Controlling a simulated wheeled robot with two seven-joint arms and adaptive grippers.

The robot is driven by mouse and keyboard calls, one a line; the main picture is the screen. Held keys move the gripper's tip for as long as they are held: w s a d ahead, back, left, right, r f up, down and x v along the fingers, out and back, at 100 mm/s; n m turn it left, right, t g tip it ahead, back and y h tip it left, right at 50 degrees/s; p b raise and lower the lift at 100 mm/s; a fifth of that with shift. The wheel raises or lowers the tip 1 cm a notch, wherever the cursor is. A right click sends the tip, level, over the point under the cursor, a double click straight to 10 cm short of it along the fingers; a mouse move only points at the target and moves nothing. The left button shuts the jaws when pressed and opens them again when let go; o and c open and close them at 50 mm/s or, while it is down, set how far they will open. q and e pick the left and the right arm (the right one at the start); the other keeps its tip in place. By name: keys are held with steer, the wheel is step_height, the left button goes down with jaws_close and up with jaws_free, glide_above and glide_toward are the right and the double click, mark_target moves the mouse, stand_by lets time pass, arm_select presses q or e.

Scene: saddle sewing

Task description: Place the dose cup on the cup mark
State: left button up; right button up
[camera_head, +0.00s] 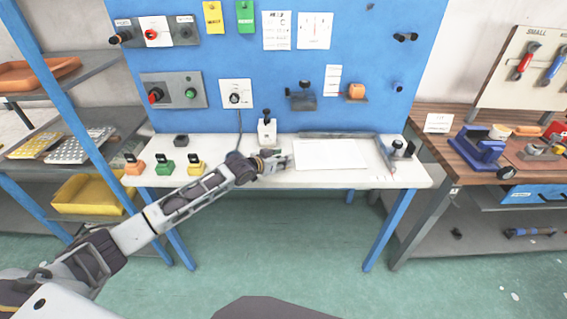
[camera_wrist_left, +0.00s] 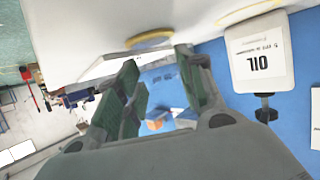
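My left gripper (camera_head: 276,162) is low over the white bench top, just in front of the white oil bottle (camera_head: 267,132). In the left wrist view the gripper (camera_wrist_left: 158,66) has its dark green finger pads apart, with no object seen between them. A yellow round mark (camera_wrist_left: 150,42) lies on the bench just past the fingertips. The oil bottle also shows in that view (camera_wrist_left: 262,62), beside the gripper, near a second yellow mark (camera_wrist_left: 252,12). I cannot make out the dose cup in either view. My right gripper is not in view.
A white sheet (camera_head: 330,154) lies right of the gripper, with a metal rail (camera_head: 340,135) behind it. The blue panel (camera_head: 350,80) with controls rises behind.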

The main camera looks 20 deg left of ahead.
arm_select(q)
steer(key=c, duration=0.4)
steer(key=shift+o, duration=0.2)
steer(key=shift+r, duration=0.1)
step_height(320, 180, up, 10)
stand_by(0.3)
stand_by(0.4)
